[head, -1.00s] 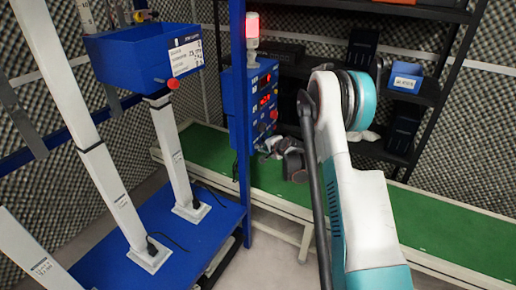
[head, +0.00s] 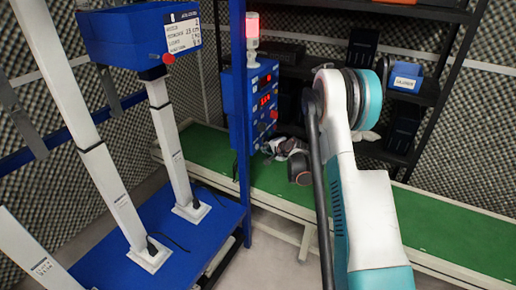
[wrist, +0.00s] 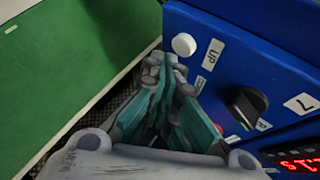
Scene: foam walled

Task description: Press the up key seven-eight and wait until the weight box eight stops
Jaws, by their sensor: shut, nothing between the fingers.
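The blue control box (head: 240,105) with red displays stands at the middle of the head view, left of my arm. In the wrist view a white round key (wrist: 183,45) sits on its blue face beside the label "UP" (wrist: 212,54). My gripper (wrist: 165,66) is shut and empty, its fingertips right beside the white key; I cannot tell whether they touch it. My gripper (head: 270,150) also shows by the box's lower edge in the head view.
A black knob (wrist: 245,104) and a red display (wrist: 300,163) are on the same panel. A green conveyor (head: 450,220) runs behind the box. A red lamp (head: 252,28) tops the box. A blue post (head: 238,60) and white columns (head: 175,150) stand left.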

